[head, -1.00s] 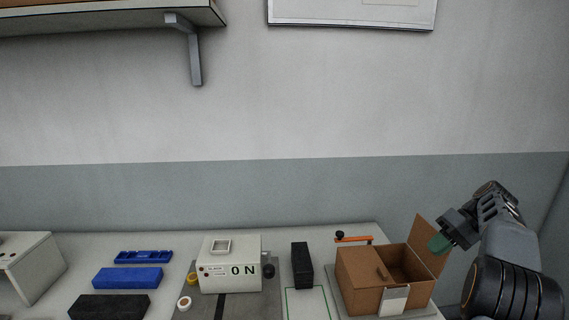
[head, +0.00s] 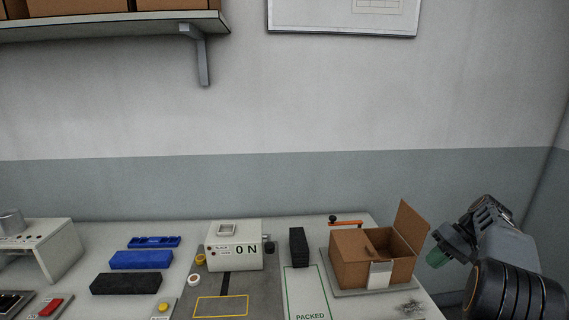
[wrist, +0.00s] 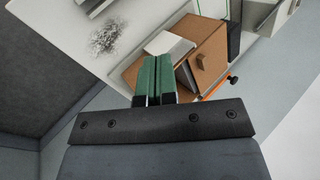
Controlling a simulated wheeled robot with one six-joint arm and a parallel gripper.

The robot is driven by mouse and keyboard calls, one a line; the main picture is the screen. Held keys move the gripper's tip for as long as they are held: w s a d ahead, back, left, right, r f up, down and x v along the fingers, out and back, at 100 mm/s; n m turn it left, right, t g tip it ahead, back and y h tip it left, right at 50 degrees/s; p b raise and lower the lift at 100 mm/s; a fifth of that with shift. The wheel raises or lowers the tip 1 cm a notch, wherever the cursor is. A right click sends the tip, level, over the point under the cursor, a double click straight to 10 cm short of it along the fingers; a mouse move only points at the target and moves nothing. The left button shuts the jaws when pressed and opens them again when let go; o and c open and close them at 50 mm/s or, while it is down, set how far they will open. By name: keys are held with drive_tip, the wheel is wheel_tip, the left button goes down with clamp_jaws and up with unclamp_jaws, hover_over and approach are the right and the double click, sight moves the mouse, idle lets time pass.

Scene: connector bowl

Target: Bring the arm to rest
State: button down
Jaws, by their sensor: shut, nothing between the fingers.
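My gripper (head: 437,258) is at the right side of the head view, just right of the open cardboard box (head: 347,257). Its green-padded fingers are shut with nothing between them. In the wrist view the gripper (wrist: 154,62) shows its two green fingers pressed together, with the cardboard box (wrist: 208,52) beyond and to the right. The gripper is apart from the box, as the head view shows. My arm comes in from the lower right corner.
The box stands on a grey tray (head: 345,291) at the bench's right end. A black block (head: 298,247), a white "ON" device (head: 235,245) and blue holders (head: 141,260) stand to its left. Dark debris (head: 409,308) lies near the front right. A shelf (head: 110,24) hangs upper left.

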drive_tip(key=s+a+n+t+h, duration=0.1)
drive_tip(key=s+a+t+h, duration=0.1)
drive_tip(key=s+a, duration=0.7)
drive_tip(key=s+a+f+n+t+h, duration=0.1)
drive_tip(key=s+a+h, duration=0.4)
drive_tip(key=s+a, duration=0.5)
drive_tip(key=a, duration=0.4)
drive_tip(key=shift+s+a+f+t, duration=0.15)
drive_tip(key=shift+s+a+t, duration=0.15)
drive_tip(key=shift+a+t, duration=0.1)
